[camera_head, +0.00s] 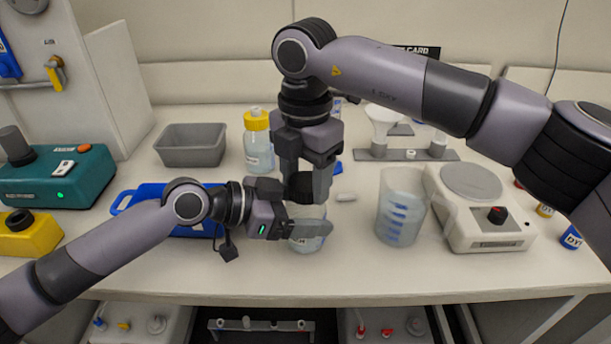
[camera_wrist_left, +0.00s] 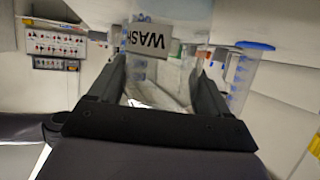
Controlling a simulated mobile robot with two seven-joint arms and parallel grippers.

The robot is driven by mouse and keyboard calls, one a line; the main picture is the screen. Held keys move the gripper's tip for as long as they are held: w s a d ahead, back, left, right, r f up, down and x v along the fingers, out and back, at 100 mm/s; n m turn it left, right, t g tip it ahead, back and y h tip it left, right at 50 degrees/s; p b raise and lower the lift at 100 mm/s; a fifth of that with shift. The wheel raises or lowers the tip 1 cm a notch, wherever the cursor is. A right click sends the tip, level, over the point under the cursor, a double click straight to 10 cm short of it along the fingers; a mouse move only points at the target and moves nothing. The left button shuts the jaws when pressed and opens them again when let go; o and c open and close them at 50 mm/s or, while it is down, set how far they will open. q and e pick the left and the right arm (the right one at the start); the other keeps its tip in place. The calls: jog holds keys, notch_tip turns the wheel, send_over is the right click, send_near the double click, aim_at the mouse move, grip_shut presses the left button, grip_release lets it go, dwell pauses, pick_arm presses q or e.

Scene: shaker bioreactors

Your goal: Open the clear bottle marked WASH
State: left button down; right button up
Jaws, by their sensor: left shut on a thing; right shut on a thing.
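The clear bottle marked WASH (camera_head: 308,244) stands upright near the front middle of the table. Its white label (camera_wrist_left: 150,39) shows upside down in the left wrist view. My left gripper (camera_head: 305,231) comes in from the left and is shut around the bottle's body. My right gripper (camera_head: 306,184) points straight down from above and is shut on the bottle's black cap (camera_head: 302,190). The fingers hide part of the cap and the body, and I cannot tell whether the cap is still seated on the neck.
A yellow-capped bottle (camera_head: 258,143) and a grey bin (camera_head: 193,145) stand behind. A blue tray (camera_head: 125,200) lies left, partly under my left arm. A clear beaker (camera_head: 401,205) and a white balance (camera_head: 480,208) stand right. The table's front strip is clear.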

jog(key=o, duration=1.2)
jog(key=shift+c, duration=0.2)
jog(key=shift+r, duration=2.35)
jog(key=shift+c, duration=0.5)
notch_tip(320, 180, up, 3)
jog(key=m, duration=0.5)
jog(key=shift+f, duration=0.45)
notch_tip(320, 180, down, 7)
jog(key=shift+r, duration=0.1)
